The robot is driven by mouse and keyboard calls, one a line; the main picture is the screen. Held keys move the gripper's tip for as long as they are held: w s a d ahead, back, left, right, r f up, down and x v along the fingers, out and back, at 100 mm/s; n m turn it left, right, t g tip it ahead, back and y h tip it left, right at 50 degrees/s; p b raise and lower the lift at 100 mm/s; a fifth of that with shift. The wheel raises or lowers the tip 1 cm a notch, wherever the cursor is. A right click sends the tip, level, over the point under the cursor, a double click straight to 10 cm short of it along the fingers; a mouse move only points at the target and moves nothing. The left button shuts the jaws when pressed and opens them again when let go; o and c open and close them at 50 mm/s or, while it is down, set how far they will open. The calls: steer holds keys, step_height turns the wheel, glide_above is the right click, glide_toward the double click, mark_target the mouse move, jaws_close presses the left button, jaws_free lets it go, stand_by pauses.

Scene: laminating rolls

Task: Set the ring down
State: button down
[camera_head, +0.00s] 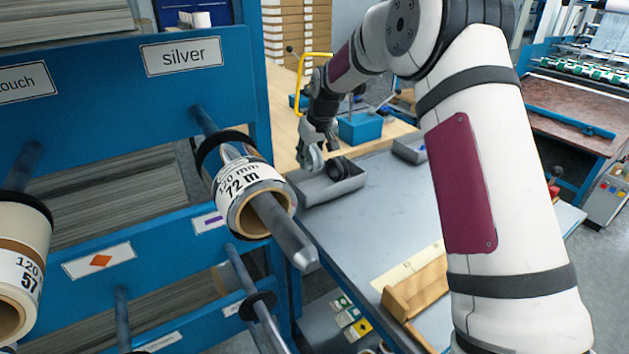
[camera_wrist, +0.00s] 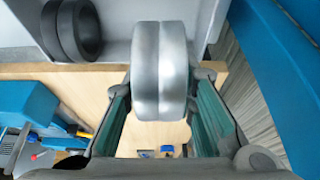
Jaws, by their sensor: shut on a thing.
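A silver-grey metal ring (camera_wrist: 160,72) with a groove around its middle is held between the teal-padded fingers of my gripper (camera_wrist: 165,92) in the wrist view. In the head view my gripper (camera_head: 315,150) hangs over the left part of a grey tray (camera_head: 350,186), with the ring (camera_head: 308,160) low at its fingertips. I cannot tell whether the held ring touches the tray floor.
A blue rack with a "silver" label (camera_head: 182,56) and a roll (camera_head: 252,198) on a rod stands at left. A blue bin (camera_head: 360,129) is behind the tray, and a second grey tray (camera_head: 409,149) is to its right. The grey bench top (camera_head: 385,215) is largely clear in front.

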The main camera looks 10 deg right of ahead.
mark_target(317, 154)
steer(key=shift+f, duration=3.5)
steer(key=c, duration=1.3)
jaws_free()
steer(key=shift+f, duration=0.15)
steer(key=shift+r, duration=0.4)
steer(key=v, duration=1.1)
steer(key=shift+s+r+p, duration=0.2)
steer(key=shift+s+p, duration=0.05)
steer(key=shift+p, duration=0.1)
